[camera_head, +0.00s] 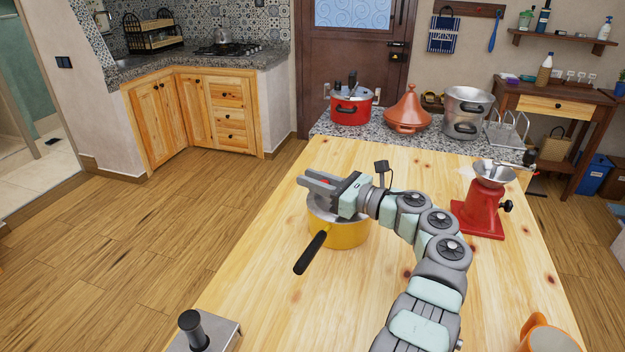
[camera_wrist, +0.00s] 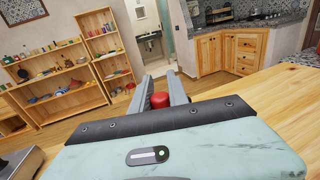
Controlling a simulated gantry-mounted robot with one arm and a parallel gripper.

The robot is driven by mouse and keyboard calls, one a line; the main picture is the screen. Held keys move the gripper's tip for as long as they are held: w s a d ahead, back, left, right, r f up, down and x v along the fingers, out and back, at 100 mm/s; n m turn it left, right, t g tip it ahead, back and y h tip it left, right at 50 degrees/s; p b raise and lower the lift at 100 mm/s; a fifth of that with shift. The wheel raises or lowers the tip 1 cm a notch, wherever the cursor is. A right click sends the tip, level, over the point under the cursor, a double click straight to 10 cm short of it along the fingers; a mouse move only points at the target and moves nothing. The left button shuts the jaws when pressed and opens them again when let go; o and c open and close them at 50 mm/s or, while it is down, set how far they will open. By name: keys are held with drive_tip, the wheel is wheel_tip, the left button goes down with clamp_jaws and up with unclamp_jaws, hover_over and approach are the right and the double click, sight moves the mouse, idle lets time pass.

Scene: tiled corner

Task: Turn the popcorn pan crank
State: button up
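The popcorn pan (camera_head: 345,236) is a yellow pot with a long black handle (camera_head: 311,252), standing on the wooden table. My gripper (camera_head: 308,178) is above the pan and hides most of its top. A red crank knob (camera_wrist: 159,100) sits between my two fingers (camera_wrist: 160,82) in the wrist view. It nearly fills the gap, and I cannot tell whether the fingers press on it. A bit of the red knob also shows between the fingers in the head view. The rest of the crank is hidden by my gripper.
A red grinder (camera_head: 480,212) with a metal bowl stands at the right of the table (camera_head: 440,172). An orange mug (camera_head: 548,338) and a grey device with a black handle (camera_head: 200,335) are at the near edge. A granite counter with pots lies behind.

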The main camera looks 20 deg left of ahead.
drive_tip(key=o, duration=0.4)
drive_tip(key=d+p, duration=0.1)
drive_tip(key=d, duration=0.2)
drive_tip(key=s+d, duration=0.1)
drive_tip(key=d, duration=0.3)
drive_tip(key=d+p, duration=0.1)
drive_tip(key=d, duration=0.2)
drive_tip(key=shift+s+d+p, duration=0.3)
drive_tip(key=shift+s+p, duration=0.05)
